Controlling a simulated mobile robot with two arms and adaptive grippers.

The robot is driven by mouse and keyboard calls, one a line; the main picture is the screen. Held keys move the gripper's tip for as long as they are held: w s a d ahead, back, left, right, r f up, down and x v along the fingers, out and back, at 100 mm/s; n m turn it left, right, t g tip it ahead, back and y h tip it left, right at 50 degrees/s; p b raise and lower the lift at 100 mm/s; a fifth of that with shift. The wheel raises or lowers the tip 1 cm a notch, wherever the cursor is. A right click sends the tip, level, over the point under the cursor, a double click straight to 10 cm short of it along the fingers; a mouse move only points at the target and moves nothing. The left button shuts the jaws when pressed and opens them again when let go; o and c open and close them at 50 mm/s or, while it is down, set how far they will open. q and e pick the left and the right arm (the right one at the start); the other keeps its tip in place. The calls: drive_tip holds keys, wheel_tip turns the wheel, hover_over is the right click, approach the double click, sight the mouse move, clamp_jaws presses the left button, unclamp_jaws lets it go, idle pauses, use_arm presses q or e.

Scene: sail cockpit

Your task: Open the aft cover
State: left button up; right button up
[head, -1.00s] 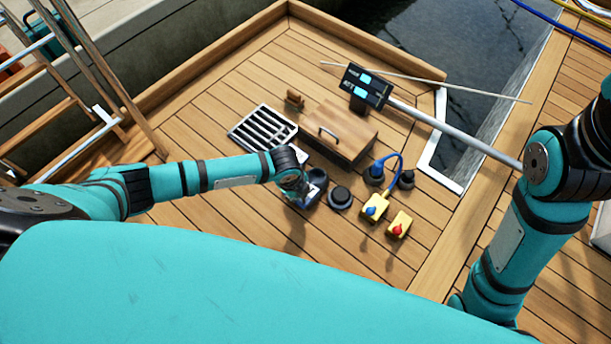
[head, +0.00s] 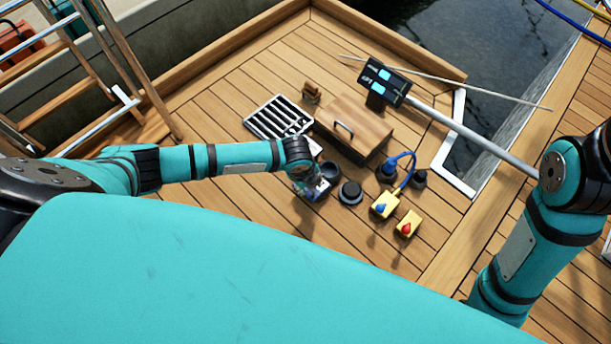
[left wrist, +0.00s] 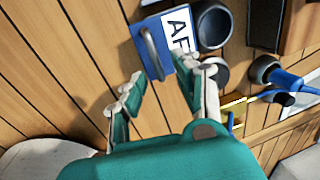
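The aft cover is a blue panel (left wrist: 182,62) with a white label reading "AF", cut off at its edge. A grey bar handle (left wrist: 150,52) stands on its left part in the left wrist view. My left gripper (left wrist: 170,82) is open, with its two fingers apart and empty. The handle lies just beyond the fingertips, between their lines, and I see no grip on it. In the head view my left gripper (head: 310,188) hangs over the cover and hides most of it. My right arm is at the right, but its gripper is out of frame.
Around it are a dark round cap (head: 350,192), a slotted tray (head: 278,117), a handled wooden lid (head: 352,125), and yellow boxes with a blue knob (head: 385,205) and a red knob (head: 408,224). A grey pole (head: 470,137) crosses at the right. Bare deck lies in front.

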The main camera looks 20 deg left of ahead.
use_arm(q)
wheel_tip(320, 180, up, 10)
drive_tip(key=s, duration=0.2)
drive_tip(key=shift+a+r, duration=0.25)
drive_tip(key=shift+a, duration=0.2)
